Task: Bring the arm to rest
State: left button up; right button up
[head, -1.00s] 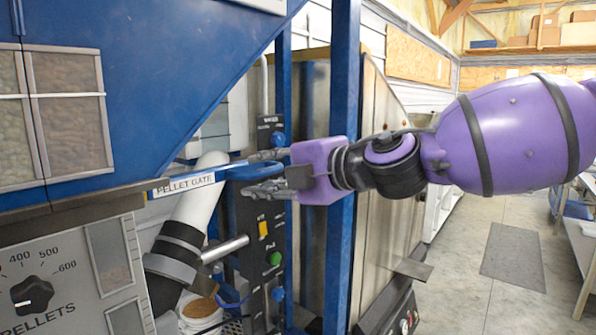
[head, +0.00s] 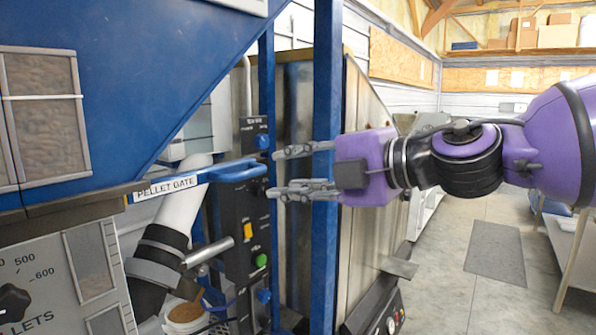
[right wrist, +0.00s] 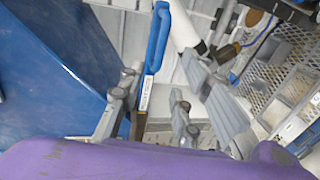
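The pellet gate handle (head: 236,171), a blue loop on a bar labelled PELLET GATE (head: 165,188), sticks out below the blue hopper (head: 130,85). My right gripper (head: 273,173) is just right of the loop's end in the head view. Its two fingers are spread apart with nothing held between them. In the right wrist view the blue handle (right wrist: 158,38) lies ahead, between the directions of the open fingers (right wrist: 155,88). My purple right arm reaches in from the right. My left gripper is not in view.
A blue post (head: 327,70) stands right behind my right gripper. A control box with coloured buttons (head: 248,235) and a white pipe (head: 183,205) are below the handle. A metal-sided machine (head: 357,180) is behind. The floor at right (head: 455,290) has free room.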

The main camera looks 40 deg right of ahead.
jog(key=shift+s+d, duration=0.15)
jog(key=shift+s, duration=0.25)
dwell(0.3)
